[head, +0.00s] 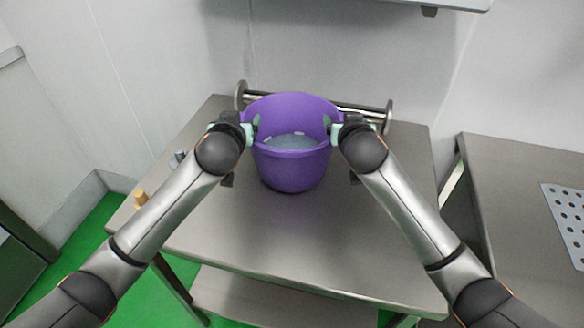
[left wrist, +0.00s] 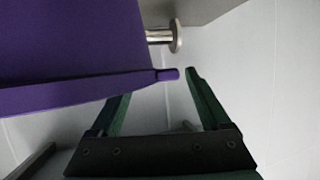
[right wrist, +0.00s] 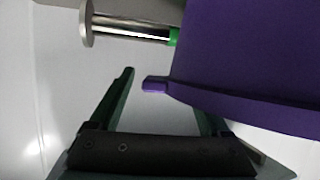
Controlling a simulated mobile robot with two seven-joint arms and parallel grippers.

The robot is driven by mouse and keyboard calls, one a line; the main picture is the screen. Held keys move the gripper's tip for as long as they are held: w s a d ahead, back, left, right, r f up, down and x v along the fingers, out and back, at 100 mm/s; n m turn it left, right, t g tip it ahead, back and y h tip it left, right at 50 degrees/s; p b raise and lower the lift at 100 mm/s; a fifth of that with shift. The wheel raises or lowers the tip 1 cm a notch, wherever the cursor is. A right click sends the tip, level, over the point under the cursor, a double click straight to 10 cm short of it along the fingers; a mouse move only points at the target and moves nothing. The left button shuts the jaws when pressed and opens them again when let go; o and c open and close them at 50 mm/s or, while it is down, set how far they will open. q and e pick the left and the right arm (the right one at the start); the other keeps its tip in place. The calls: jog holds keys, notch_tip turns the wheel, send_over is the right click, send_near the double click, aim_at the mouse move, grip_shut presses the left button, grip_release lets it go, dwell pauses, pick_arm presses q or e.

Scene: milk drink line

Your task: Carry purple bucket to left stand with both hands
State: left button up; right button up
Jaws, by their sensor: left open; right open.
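The purple bucket (head: 291,172) stands upright on a steel table, with pale liquid-like contents visible inside. My left gripper (head: 254,131) is at the left side of its rim and my right gripper (head: 330,130) is at the right side. In the left wrist view the bucket (left wrist: 70,50) has a small rim tab, which lies near the open fingers (left wrist: 155,90). In the right wrist view the bucket (right wrist: 250,60) shows a similar tab between or just ahead of the open fingers (right wrist: 165,95). I cannot tell whether the fingers touch the bucket.
The steel table (head: 330,245) is clear in front of the bucket. A metal rail with round ends (head: 388,115) runs behind it. Small wooden-coloured knobs (head: 140,197) sit at the left edge. Another steel table (head: 520,190) with a perforated plate (head: 570,215) stands right.

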pick_arm(q)
jog(key=v, duration=1)
jog(key=shift+s, duration=0.35)
pick_arm(e)
jog(key=v, duration=1.2)
pick_arm(q)
jog(key=shift+a+r, duration=0.1)
jog(key=shift+r, duration=0.05)
pick_arm(e)
jog(key=shift+s, duration=0.1)
